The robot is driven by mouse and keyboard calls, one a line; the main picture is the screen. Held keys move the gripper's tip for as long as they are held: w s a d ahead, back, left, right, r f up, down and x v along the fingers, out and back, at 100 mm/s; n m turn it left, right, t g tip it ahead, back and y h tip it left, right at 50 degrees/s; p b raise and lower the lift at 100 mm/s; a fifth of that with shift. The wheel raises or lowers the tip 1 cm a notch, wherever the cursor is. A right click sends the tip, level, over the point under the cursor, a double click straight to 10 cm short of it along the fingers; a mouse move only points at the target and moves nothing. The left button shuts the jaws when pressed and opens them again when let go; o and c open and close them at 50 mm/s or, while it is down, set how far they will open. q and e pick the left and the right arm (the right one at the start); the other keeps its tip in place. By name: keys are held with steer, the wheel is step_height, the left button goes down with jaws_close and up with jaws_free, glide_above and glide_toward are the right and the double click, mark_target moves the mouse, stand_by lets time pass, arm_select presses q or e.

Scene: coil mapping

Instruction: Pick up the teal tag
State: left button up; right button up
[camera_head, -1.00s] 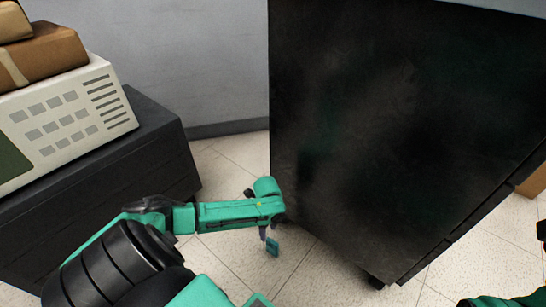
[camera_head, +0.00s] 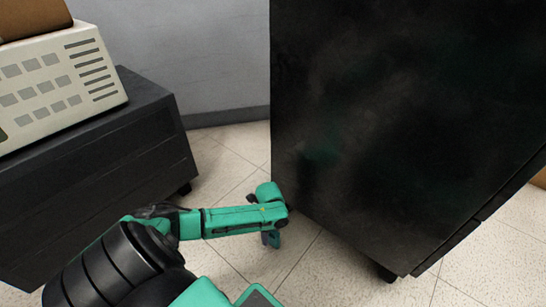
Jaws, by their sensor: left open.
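My left arm reaches in from the lower left, and its wrist ends close to the lower left edge of the black cabinet. My left gripper (camera_head: 271,238) hangs below the wrist, over the tiled floor, small and partly hidden by the wrist. It is open. A small blue-teal piece shows at the fingers; I cannot tell whether it is the teal tag or part of the gripper. No other teal tag is clear in view. My right gripper is not in view.
The tall black cabinet (camera_head: 390,120) on casters fills the right. A low dark cabinet (camera_head: 110,150) at left carries a beige box (camera_head: 55,85) with a brown box (camera_head: 32,18) on it. A strip of tiled floor (camera_head: 225,165) lies open between the cabinets.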

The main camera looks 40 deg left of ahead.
arm_select(q)
step_height(320, 180, down, 2)
steer(key=shift+f, duration=0.15)
steer(key=shift+c, duration=0.3)
jaws_close()
